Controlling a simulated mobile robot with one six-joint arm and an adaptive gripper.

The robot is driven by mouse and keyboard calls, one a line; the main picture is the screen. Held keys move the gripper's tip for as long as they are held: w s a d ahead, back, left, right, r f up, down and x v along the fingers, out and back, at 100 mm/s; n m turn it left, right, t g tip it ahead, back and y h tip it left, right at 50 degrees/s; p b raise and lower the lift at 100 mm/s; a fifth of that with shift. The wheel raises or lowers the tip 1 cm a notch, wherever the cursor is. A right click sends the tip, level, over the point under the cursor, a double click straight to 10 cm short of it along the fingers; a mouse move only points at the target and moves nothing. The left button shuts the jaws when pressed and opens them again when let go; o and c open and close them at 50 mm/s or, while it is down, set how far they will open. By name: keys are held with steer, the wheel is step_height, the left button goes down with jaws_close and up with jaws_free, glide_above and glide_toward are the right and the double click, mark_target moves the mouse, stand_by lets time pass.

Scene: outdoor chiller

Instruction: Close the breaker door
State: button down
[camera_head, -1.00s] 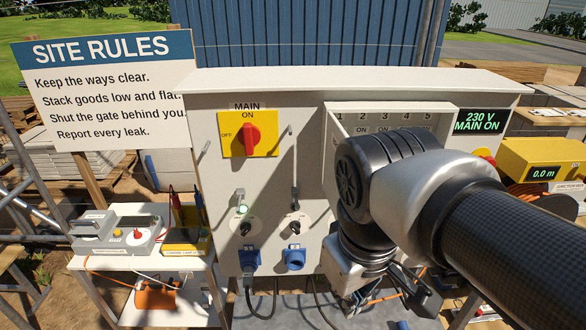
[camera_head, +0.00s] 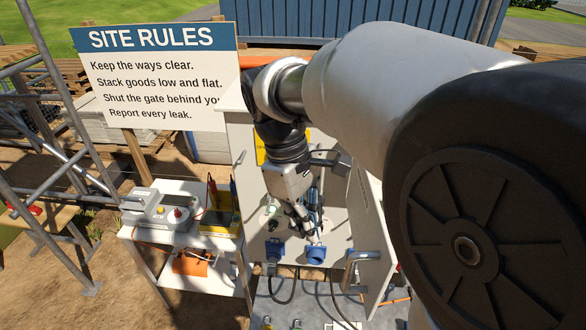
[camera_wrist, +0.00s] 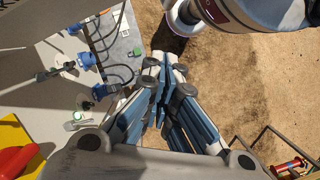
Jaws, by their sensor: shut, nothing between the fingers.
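The breaker door (camera_head: 368,225) is a pale panel standing open, sticking out from the front of the cabinet (camera_head: 241,170). A metal handle (camera_head: 352,268) shows low on its left side. My gripper (camera_head: 313,236) is to the left of the door, in front of the cabinet's sockets. In the wrist view, its blue-grey fingers (camera_wrist: 165,85) are together and empty, pointing down past the front panel. I cannot tell whether it touches the door. My arm hides the breaker compartment and the upper right of the cabinet.
Blue sockets (camera_head: 315,254) with cables sit low on the cabinet. The red main switch handle (camera_wrist: 18,160) is close to the wrist. A white table (camera_head: 165,240) with instruments and a rules sign (camera_head: 155,75) stand left. Scaffolding (camera_head: 65,130) is at far left.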

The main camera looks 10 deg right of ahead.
steer(key=s+d+f, duration=0.3)
steer(key=f, duration=0.2)
steer(key=shift+s+d+f, duration=0.35)
steer(key=shift+s+d, duration=0.05)
steer(key=shift+s+d, duration=0.1)
